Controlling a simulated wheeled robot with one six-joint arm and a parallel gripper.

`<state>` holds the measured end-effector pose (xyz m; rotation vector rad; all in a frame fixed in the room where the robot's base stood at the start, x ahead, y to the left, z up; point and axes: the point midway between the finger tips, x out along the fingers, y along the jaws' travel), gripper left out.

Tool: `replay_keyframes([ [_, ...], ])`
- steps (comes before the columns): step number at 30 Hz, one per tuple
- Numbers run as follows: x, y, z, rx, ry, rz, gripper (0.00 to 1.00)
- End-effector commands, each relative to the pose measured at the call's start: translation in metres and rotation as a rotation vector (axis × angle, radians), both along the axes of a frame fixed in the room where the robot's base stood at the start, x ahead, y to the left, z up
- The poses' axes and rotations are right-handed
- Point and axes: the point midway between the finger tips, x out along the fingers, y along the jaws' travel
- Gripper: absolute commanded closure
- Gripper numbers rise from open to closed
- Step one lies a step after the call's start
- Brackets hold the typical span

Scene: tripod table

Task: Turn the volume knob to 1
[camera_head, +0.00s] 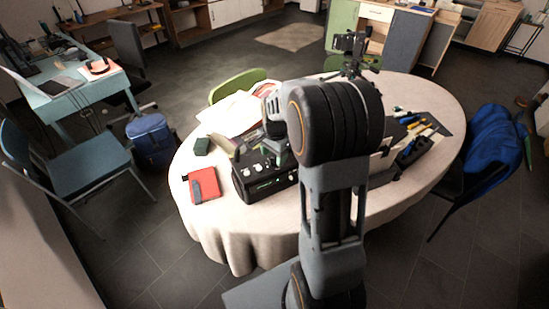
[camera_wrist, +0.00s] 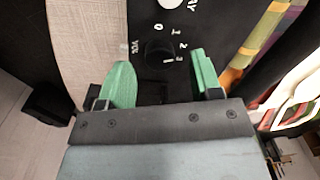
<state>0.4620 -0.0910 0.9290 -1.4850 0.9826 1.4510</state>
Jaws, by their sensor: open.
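A black device (camera_head: 242,190) stands on the round table, with white knobs and a green-lit display on its front. In the wrist view, its black panel (camera_wrist: 140,15) carries a dark round volume knob (camera_wrist: 153,50) beside a "VOL" label. The white numbers 0, 1, 2 and 3 curve around the knob. A small white mark shows at its lower right edge, below the 3; I cannot clearly tell its exact heading. My gripper (camera_wrist: 160,59) is open, its green fingertips on either side of the knob with gaps visible. In the head view, my arm partly hides the device.
A white knob (camera_wrist: 170,3) sits farther along the panel. The table's front edge is clear.

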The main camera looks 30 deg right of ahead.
Motion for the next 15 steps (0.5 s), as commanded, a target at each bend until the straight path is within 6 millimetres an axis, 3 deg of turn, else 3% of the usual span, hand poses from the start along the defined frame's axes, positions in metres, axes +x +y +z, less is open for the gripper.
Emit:
replay_keyframes([
  [6, 0.000, 0.000, -0.016, 0.000, 0.000, 0.001, 0.41],
  [15, 0.000, 0.001, -0.019, 0.000, 0.000, 0.001, 0.41],
])
